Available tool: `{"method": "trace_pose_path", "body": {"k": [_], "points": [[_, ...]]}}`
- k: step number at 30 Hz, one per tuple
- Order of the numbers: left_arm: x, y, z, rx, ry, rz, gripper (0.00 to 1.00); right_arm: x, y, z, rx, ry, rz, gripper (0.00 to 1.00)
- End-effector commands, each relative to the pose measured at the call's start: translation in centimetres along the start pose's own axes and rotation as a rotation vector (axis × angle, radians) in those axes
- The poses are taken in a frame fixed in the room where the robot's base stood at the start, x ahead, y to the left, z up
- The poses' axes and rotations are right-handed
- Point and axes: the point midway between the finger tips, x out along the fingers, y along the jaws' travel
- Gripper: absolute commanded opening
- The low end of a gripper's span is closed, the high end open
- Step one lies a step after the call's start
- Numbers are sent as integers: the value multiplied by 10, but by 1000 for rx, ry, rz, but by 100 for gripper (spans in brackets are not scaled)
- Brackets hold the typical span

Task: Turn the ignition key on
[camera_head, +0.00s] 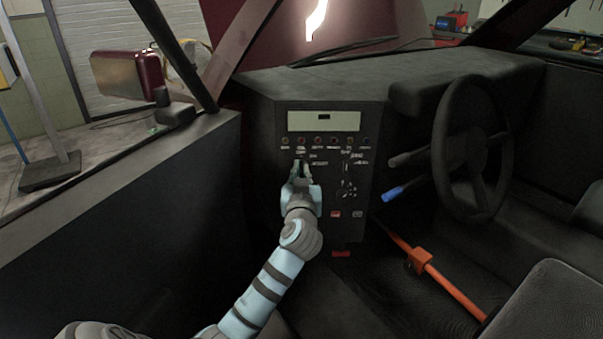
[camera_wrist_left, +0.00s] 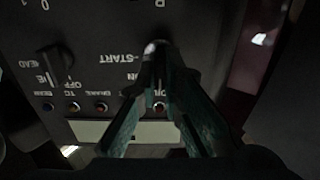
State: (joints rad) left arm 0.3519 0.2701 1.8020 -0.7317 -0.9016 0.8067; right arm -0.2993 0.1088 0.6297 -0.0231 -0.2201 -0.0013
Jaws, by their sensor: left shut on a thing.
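My left gripper (camera_head: 301,166) reaches up to the left part of the dark dashboard control panel (camera_head: 330,235). In the left wrist view the gripper (camera_wrist_left: 157,50) has its fingertips together at the ignition switch, beside the printed words START and ON. The fingers are shut on the ignition key, which they hide almost wholly, so its angle cannot be told. A small pale round part shows at the fingertips. My right gripper is in neither view.
Several small indicator lights and a pale display strip (camera_head: 323,121) sit above the switch. A steering wheel (camera_head: 476,148), a blue-tipped lever (camera_head: 397,192) and an orange bar (camera_head: 440,275) are to the right. The door sill (camera_head: 120,200) is at the left.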

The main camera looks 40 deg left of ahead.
Motion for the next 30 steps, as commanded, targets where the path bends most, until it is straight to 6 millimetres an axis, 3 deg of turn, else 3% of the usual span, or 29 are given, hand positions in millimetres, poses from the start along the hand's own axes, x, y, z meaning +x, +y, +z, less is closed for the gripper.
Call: {"method": "trace_pose_path", "body": {"k": [14, 30], "points": [[0, 0, -1, 116, -3, -1, 0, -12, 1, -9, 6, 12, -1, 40], [0, 3, 0, 550, -3, 0, 0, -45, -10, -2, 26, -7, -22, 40]]}}
